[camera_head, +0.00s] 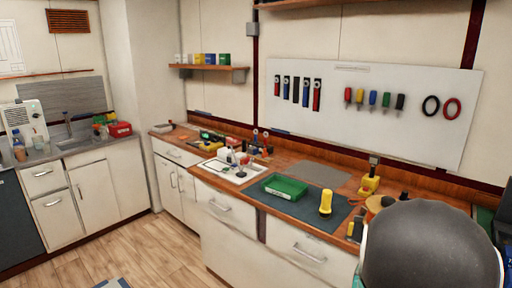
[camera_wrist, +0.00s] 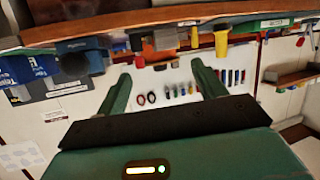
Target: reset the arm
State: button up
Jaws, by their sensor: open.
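My gripper (camera_wrist: 160,78) shows in the wrist view as two green fingers standing well apart, with nothing between them. The wrist view is upside down, with the workbench along its top and the tool board beyond the fingers. The gripper touches nothing that I can see. In the head view a dark rounded part of my own arm fills the lower right corner and hides part of the bench there. The gripper's fingers do not show in the head view.
A wooden workbench (camera_head: 324,170) runs along the wall, holding a green tray (camera_head: 284,187) and a yellow lamp-like item (camera_head: 326,202). The tool board (camera_head: 372,105) hangs above it, with a shelf (camera_head: 208,67) to its left. The wooden floor (camera_head: 120,255) at lower left is mostly clear.

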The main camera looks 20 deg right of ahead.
jog(key=w+a+r+n+y, duration=0.1)
jog(key=w+a+r+y, duration=0.15)
jog(key=a, duration=0.35)
jog(key=w+a+r+n+y, duration=0.1)
jog(key=w+a+r+y, duration=0.15)
jog(key=a, duration=0.35)
jog(key=s+a+r+n+g+y, duration=0.1)
jog(key=a+r+n+y, duration=0.15)
jog(key=a, duration=0.55)
jog(key=s+a+r+n+y, duration=0.2)
jog(key=a+r, duration=0.1)
jog(key=a, duration=0.6)
jog(key=s+a+r+n+g+y, duration=0.1)
jog(key=s+a+r+n+g, duration=0.1)
jog(key=s+a, duration=0.6)
jog(key=shift+s+a+r+g, duration=0.2)
jog(key=shift+s+r+g, duration=0.2)
jog(key=shift+s+r, duration=0.25)
jog(key=shift+n, duration=0.25)
jog(key=c, duration=0.7)
jog(key=shift+d, duration=0.2)
jog(key=shift+c, duration=0.2)
